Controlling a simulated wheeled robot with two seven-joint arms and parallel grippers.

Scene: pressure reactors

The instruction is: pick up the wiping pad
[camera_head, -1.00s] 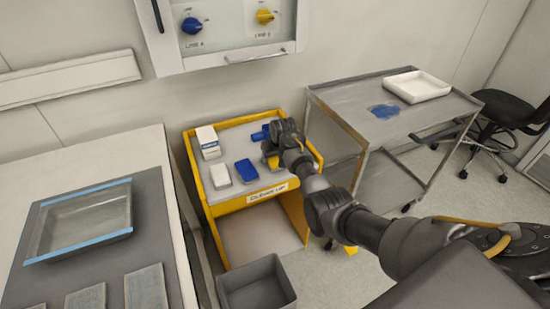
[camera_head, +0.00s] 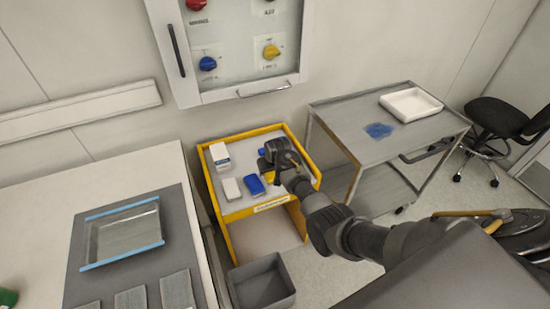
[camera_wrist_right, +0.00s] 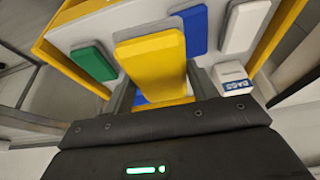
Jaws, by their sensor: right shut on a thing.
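My right gripper (camera_head: 268,166) is over the right part of the yellow cart's top. In the right wrist view it (camera_wrist_right: 160,92) is shut on a yellow pad (camera_wrist_right: 152,62), which stands out from between the fingers. Only a bit of the yellow pad (camera_head: 270,178) shows in the head view. I cannot tell exactly how far it is above the cart top. A blue pad (camera_head: 254,185) and a white pad (camera_head: 231,188) lie to its left. A green pad (camera_wrist_right: 94,62) shows in the right wrist view. My left gripper is out of view.
A white box (camera_head: 220,156) stands on the yellow cart (camera_head: 232,217), and a blue object (camera_head: 263,151) is partly hidden behind my gripper. A grey bin (camera_head: 262,283) is on the floor in front. A steel trolley (camera_head: 340,115) with a blue spill (camera_head: 379,131) and white tray (camera_head: 411,104) stands right.

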